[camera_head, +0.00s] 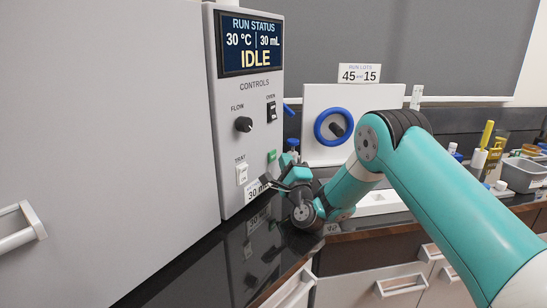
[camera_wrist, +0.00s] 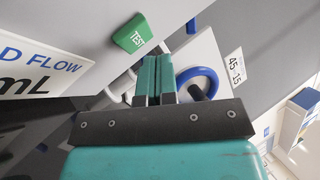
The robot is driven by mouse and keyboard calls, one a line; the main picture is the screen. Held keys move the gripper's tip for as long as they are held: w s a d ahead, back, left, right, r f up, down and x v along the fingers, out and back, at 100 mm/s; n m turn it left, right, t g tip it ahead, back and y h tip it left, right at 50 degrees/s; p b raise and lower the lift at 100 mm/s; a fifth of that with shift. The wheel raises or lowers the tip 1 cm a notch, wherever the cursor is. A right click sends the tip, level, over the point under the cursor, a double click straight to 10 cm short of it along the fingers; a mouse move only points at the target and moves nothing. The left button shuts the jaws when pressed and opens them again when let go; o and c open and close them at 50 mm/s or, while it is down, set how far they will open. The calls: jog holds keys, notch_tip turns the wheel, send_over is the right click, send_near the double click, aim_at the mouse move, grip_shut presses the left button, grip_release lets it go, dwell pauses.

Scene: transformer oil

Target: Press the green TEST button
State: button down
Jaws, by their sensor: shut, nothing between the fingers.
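The green TEST button (camera_wrist: 133,34) is on the grey control panel, in the upper left of the wrist view. It shows small in the head view (camera_head: 272,156), low on the right side of the panel (camera_head: 228,120). My gripper (camera_wrist: 157,60) is shut and empty. Its fingertips lie just below and to the right of the button in the wrist view, apart from it in the picture. The exact depth gap cannot be told.
A blue ring handwheel (camera_head: 320,128) stands behind my arm. A dark counter (camera_head: 215,260) runs below.

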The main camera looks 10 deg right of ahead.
jog(key=shift+w+a+r+p, duration=0.1)
jog(key=shift+r+p, duration=0.05)
jog(key=shift+p, duration=0.5)
jog(key=shift+w+a+p, duration=0.2)
jog(key=shift+p, duration=0.6)
jog(key=shift+w+a+p, duration=0.25)
jog(key=shift+w+p, duration=0.05)
jog(key=shift+p, duration=1.45)
dwell(1.0)
jog(key=shift+s+d+f+b, duration=0.1)
jog(key=shift+f+b, duration=0.15)
jog(key=shift+b, duration=0.55)
jog(key=b, duration=0.4)
jog(key=shift+s+d, duration=0.35)
